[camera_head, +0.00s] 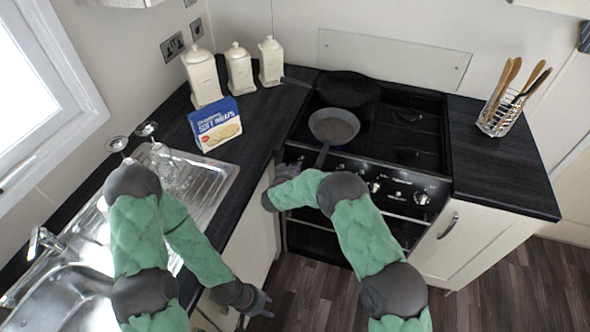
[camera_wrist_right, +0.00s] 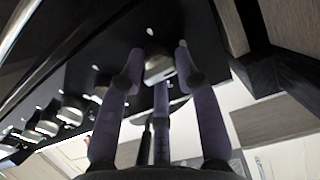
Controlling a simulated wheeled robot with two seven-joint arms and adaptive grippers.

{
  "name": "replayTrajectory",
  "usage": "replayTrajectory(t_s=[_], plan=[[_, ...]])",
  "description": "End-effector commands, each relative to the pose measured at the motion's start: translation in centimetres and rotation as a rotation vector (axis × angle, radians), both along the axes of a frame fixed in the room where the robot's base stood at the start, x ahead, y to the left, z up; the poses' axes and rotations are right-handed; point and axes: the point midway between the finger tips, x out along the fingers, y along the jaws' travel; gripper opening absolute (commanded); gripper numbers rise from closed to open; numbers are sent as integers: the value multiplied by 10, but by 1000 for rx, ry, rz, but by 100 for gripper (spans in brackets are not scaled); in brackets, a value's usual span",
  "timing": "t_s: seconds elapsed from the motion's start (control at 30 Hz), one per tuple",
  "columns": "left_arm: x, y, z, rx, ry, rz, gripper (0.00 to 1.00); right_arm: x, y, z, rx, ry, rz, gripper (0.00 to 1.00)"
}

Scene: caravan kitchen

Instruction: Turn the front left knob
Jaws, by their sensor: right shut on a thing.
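The black stove (camera_head: 405,125) stands in the corner, with a row of silver knobs along its front panel. The knob at the left end (camera_wrist_right: 158,66) shows between the fingers of my right gripper (camera_wrist_right: 158,72) in the wrist view. The fingers are shut on this knob. In the head view my right gripper (camera_head: 272,188) is at the left end of the stove front, and my forearm and hand hide the end knob. My left gripper (camera_head: 264,303) hangs low in front of the sink-side cabinet, away from the stove; its finger opening is unclear.
A grey frying pan (camera_head: 334,126) sits on the front left of the hob, its handle pointing toward the front edge. A dark pan (camera_head: 347,88) is behind it. More knobs (camera_wrist_right: 72,108) line the panel beside my right fingers. The wooden floor (camera_head: 500,285) at the right is clear.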

Motion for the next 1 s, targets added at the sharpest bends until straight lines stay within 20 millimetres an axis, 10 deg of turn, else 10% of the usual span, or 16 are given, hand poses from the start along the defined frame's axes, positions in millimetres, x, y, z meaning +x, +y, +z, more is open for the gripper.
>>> replayTrajectory(t_s=[1.0], plan=[[0,0,39,0,0,0,40,4,1,8,-466,139,227,0]])
